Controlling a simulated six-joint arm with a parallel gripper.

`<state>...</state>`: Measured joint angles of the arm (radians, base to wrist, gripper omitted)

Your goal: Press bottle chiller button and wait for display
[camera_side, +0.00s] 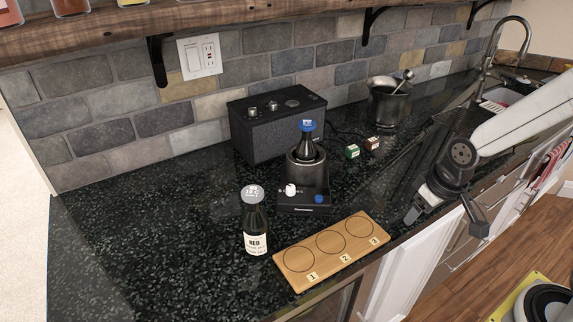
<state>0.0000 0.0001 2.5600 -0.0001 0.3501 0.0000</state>
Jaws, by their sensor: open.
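The bottle chiller (304,177) is a dark cylinder on a black base (300,208). A dark bottle with a blue cap (307,127) stands upright in it. The base carries a white knob (291,189) on the left and a blue button (319,198) on the right. Any display on it is too small to read. My gripper (442,212) is open at the right, near the counter's front edge, clear of the chiller and its button. Nothing shows between its fingers.
A dark bottle labelled RED (255,228) stands left of the base. A wooden board (353,257) with three numbered circles lies in front. Behind are a black speaker (262,137), green (352,152) and brown (372,144) cubes and an ice bucket (388,106). The left counter is clear.

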